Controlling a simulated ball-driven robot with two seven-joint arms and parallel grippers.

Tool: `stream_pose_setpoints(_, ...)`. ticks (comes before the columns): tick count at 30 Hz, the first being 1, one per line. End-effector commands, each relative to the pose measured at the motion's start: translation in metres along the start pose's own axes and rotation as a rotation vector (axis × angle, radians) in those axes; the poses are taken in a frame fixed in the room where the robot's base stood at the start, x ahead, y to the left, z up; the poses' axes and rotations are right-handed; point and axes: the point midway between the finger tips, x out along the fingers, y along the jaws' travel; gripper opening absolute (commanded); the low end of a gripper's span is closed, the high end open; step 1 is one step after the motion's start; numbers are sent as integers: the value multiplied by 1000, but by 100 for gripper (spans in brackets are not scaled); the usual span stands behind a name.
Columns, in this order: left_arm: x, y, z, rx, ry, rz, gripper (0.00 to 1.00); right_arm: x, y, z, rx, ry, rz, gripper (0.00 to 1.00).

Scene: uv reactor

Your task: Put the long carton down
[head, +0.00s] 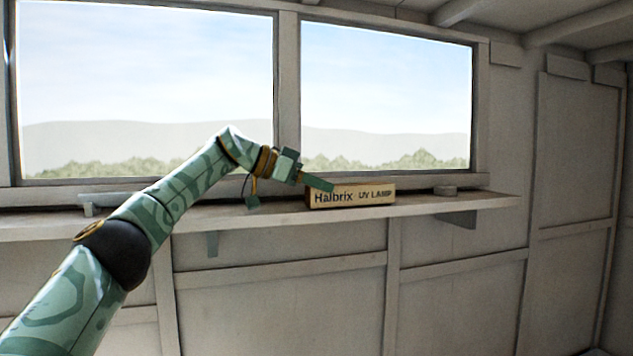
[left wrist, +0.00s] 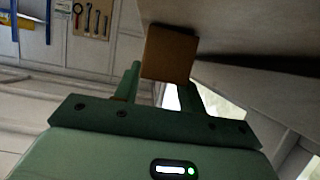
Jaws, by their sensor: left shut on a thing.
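The long carton (head: 350,197) is a tan box lettered "Halbrix UV LAMP". It lies level and lengthwise along the wooden shelf (head: 482,204) under the windows. My left gripper (head: 318,184) is shut on the carton near its left end. In the left wrist view the carton's brown end (left wrist: 168,54) shows between the two green fingers (left wrist: 162,85). I cannot tell whether the carton's underside touches the shelf or hangs just above it. My right gripper is in neither view.
A small round grey object (head: 445,190) sits on the shelf right of the carton. A pale long object (head: 105,198) lies at the shelf's left. Window frames rise behind. The left wrist view shows a tool board (left wrist: 91,18) with wrenches.

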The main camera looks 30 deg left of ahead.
Motion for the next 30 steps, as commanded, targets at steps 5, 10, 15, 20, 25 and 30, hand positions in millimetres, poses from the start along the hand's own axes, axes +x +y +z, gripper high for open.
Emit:
stream_pose_setpoints(5, 0, 1, 0, 0, 2, 0, 18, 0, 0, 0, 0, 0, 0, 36)
stream_pose_setpoints(10, 1, 0, 3, 0, 1, 0, 18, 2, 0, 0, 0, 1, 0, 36)
stream_pose_setpoints(15, 2, 0, 4, 0, 1, 0, 62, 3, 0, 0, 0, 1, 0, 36)
stream_pose_setpoints(20, 2, 0, 4, 0, 1, 0, 62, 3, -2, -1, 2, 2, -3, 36)
stream_pose_setpoints(25, 0, 1, 0, 1, 1, 0, 62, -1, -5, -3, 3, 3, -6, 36)
stream_pose_setpoints(30, -24, -1, 2, 1, 4, -4, 62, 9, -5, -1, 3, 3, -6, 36)
